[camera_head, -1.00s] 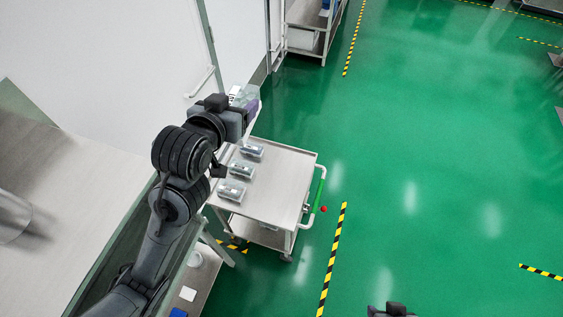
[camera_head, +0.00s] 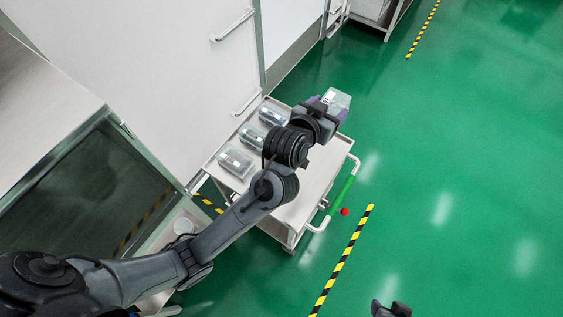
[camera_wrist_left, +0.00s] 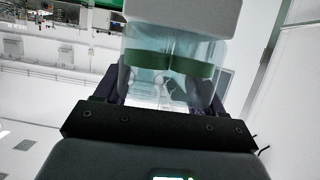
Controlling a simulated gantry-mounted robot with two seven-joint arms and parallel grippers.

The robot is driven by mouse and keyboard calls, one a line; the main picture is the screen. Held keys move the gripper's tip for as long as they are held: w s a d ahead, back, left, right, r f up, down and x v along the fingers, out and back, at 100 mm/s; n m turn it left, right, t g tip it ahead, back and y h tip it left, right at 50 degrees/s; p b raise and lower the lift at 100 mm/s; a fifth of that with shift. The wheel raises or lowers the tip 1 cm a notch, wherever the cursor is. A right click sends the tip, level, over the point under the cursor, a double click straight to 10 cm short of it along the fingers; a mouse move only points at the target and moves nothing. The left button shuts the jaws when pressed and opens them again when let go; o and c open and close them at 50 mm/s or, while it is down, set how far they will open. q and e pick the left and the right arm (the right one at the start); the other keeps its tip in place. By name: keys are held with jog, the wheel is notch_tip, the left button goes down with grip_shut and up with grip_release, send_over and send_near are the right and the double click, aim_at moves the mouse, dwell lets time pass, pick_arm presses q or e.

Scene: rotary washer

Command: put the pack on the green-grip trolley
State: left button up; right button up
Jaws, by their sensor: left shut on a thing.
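My left gripper (camera_head: 326,108) is shut on a clear pack (camera_head: 338,98) with a pale top. In the left wrist view the pack (camera_wrist_left: 172,85) sits between the fingers and shows a dark green band. The trolley (camera_head: 308,200) is pale and has a green grip (camera_head: 342,190) on its right side. The held pack shows over the trolley's far right corner; its height above it is unclear. My left arm hides part of the deck. A dark part of my right gripper (camera_head: 390,309) shows at the bottom edge.
Three similar packs stand along the trolley's left side: a near one (camera_head: 235,162), a middle one (camera_head: 252,136) and a far one (camera_head: 272,115). The deck's right part looks bare. A white wall with handles (camera_head: 232,25) stands behind on the left. Green floor lies to the right.

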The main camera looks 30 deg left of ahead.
pick_arm(q)
jog(key=s+d+f+b, duration=0.1)
jog(key=d+f+b, duration=0.2)
jog(key=f+b, duration=0.65)
jog(key=s+d+f+b, duration=0.2)
jog(key=f+b, duration=0.3)
jog(key=f, duration=1)
jog(key=b, duration=0.4)
send_over(300, 170)
notch_tip(300, 170, down, 7)
notch_tip(300, 170, down, 4)
jog(key=shift+w+a+r+b, duration=0.1)
jog(key=shift+a+b, duration=0.05)
jog(key=shift+b, duration=0.55)
jog(key=shift+f, duration=0.3)
jog(key=shift+f, duration=0.15)
jog(key=o, duration=1.2)
jog(key=shift+c, duration=0.2)
